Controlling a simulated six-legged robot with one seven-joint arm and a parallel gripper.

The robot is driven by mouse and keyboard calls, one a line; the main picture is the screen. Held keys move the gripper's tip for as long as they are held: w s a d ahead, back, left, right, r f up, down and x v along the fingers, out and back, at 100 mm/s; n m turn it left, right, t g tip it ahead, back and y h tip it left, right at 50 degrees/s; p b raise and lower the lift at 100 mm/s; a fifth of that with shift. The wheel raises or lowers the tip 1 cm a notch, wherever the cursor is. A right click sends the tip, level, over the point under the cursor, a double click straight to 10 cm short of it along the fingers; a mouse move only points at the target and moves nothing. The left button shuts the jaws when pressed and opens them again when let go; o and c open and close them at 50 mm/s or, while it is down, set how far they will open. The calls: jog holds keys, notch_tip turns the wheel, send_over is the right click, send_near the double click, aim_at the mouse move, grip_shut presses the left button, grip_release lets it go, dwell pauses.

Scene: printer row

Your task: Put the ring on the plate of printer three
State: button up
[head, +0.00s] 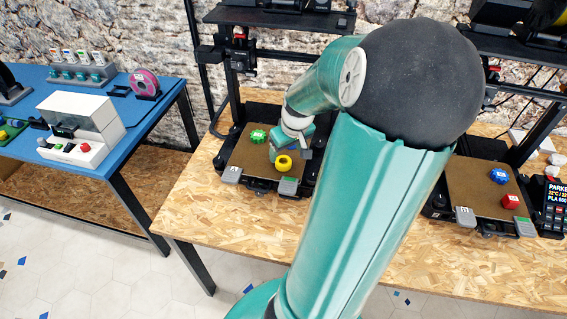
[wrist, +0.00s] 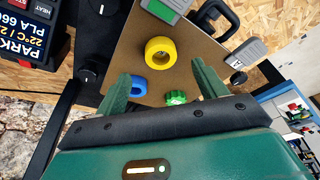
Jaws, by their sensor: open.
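A yellow ring (head: 283,163) lies on the brown plate (head: 237,165) of the left printer in the head view. The yellow ring (wrist: 160,51) also shows in the wrist view, ahead of my fingertips. A green gear-like piece (head: 258,136) and a blue piece with a hole (wrist: 138,84) share that plate; the gripper seems to hide the blue one in the head view. My gripper (head: 291,149) is open and empty above the plate. In the wrist view my gripper (wrist: 161,75) has its fingers spread wide, with the blue piece near the left finger. No printer number is readable.
The right printer's plate (head: 470,181) holds a blue gear-like piece (head: 498,176) and a red piece (head: 510,201). My arm covers the table between the printers. A blue table (head: 150,117) at left carries a white machine (head: 78,130) and a pink spool (head: 144,83).

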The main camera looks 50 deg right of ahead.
aim_at(283, 164)
jog(key=shift+x, duration=2.7)
jog(key=shift+a, duration=0.1)
jog(key=c, duration=1.1)
jog(key=shift+r, duration=0.15)
